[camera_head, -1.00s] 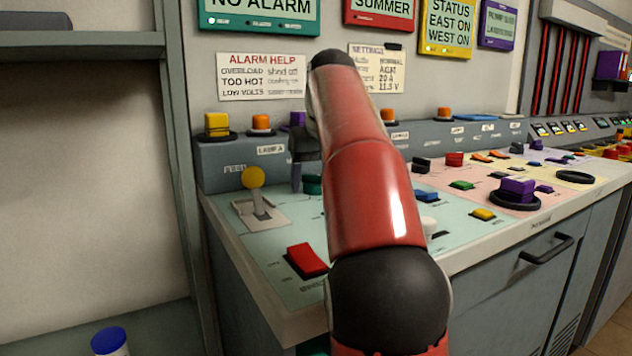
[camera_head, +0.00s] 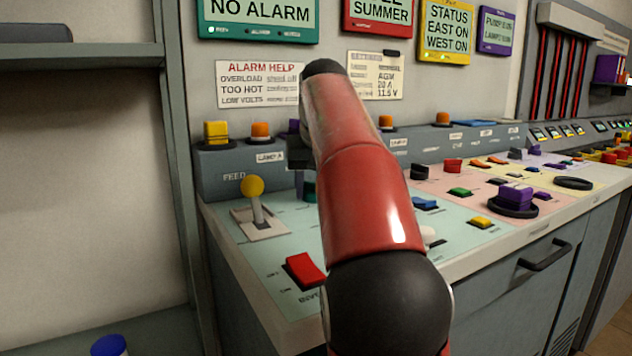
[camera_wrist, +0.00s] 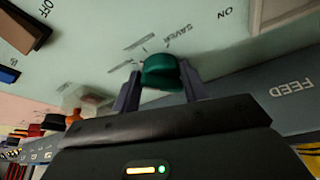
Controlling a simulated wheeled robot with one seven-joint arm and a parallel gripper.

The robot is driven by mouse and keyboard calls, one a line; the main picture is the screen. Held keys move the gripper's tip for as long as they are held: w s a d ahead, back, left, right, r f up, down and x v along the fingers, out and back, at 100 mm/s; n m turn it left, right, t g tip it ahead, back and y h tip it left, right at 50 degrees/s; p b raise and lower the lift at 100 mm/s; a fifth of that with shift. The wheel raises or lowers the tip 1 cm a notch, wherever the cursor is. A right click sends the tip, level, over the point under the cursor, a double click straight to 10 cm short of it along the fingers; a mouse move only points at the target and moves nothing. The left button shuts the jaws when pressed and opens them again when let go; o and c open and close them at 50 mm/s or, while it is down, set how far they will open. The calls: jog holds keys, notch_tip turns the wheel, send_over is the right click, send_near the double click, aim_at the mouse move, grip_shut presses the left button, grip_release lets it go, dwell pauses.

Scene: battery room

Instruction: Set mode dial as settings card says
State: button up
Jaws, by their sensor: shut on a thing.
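The mode dial, a green knob (camera_wrist: 161,72), sits on the pale green panel, with printed tick marks and the word SAVER beside it. My gripper (camera_wrist: 160,86) has one finger on each side of the knob and is shut on it. In the head view only a sliver of green knob (camera_head: 309,188) shows; my red arm hides most of the gripper. The settings card (camera_head: 376,76) hangs on the wall, partly covered by my arm at its left edge. Its right column reads NORMAL, AGM, 20 A, 11.5 V; its left words are unclear. The knob's exact pointing direction is unclear.
A yellow-knobbed FEED lever (camera_head: 254,190) stands left of the dial, with a red rocker switch (camera_head: 304,269) in front. Blue (camera_head: 425,203) and yellow (camera_head: 480,222) switches lie to the right. The raised back ledge carries a yellow button (camera_head: 216,131) and orange lamps.

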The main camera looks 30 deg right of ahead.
jog(key=m+p, duration=0.1)
jog(key=m, duration=0.1)
jog(key=m+h+p, duration=0.1)
jog(key=m, duration=0.1)
jog(key=shift+w+a+r+h+p, duration=0.15)
jog(key=shift+a+r+h+p, duration=0.05)
jog(key=shift+a+h+p, duration=0.15)
jog(key=shift+w+f+m+g+h, duration=0.1)
jog(key=shift+m+g+h, duration=0.45)
jog(key=shift+m, duration=0.95)
jog(key=o, duration=0.9)
jog(key=shift+v, duration=3.85)
jog(key=shift+w, duration=0.15)
